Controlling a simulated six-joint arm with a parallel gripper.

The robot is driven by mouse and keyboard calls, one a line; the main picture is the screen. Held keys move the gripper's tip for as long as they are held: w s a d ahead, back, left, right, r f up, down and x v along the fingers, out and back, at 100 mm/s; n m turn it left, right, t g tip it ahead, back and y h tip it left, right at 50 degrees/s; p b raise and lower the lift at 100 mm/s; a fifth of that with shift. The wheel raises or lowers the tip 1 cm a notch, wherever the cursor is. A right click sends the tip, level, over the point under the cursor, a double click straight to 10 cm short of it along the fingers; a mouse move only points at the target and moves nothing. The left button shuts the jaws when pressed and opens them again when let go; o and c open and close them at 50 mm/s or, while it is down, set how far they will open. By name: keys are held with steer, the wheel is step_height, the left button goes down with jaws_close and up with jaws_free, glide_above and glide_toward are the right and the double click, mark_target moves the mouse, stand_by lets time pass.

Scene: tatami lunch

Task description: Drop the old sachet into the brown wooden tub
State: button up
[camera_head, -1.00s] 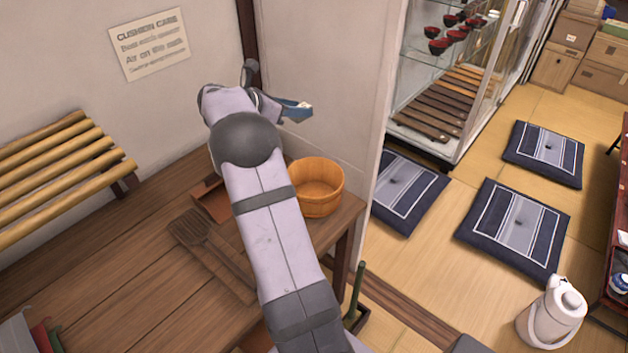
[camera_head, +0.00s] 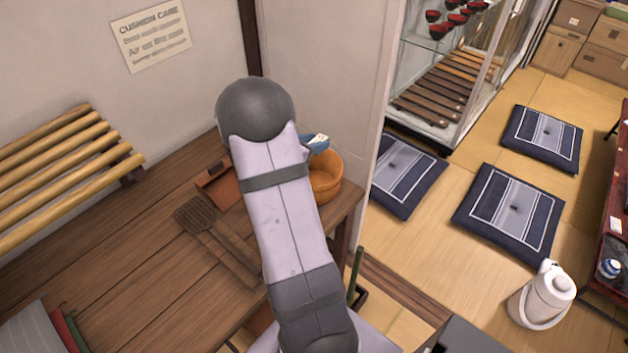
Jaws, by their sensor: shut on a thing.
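The brown wooden tub (camera_head: 327,187) stands near the right end of the wooden bench, partly hidden by my arm. The old sachet (camera_head: 317,143), blue with a pale patch, shows just right of my arm, over the tub's far rim in this view. My gripper (camera_head: 307,141) is mostly hidden behind my arm and is shut on the sachet. I cannot tell how high the sachet is above the tub. The tub's inside is partly covered by the sachet and my arm.
A reddish-brown tray (camera_head: 222,186) and a slatted wooden tool (camera_head: 215,232) lie on the bench (camera_head: 120,250) left of my arm. A wall panel (camera_head: 345,90) rises behind the tub. Cushions (camera_head: 508,213) and a white flask (camera_head: 543,297) are on the floor to the right.

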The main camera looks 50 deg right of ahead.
steer(key=shift+f, duration=0.1)
step_height(320, 180, down, 6)
steer(key=b, duration=0.4)
stand_by(0.5)
steer(key=o, duration=1.1)
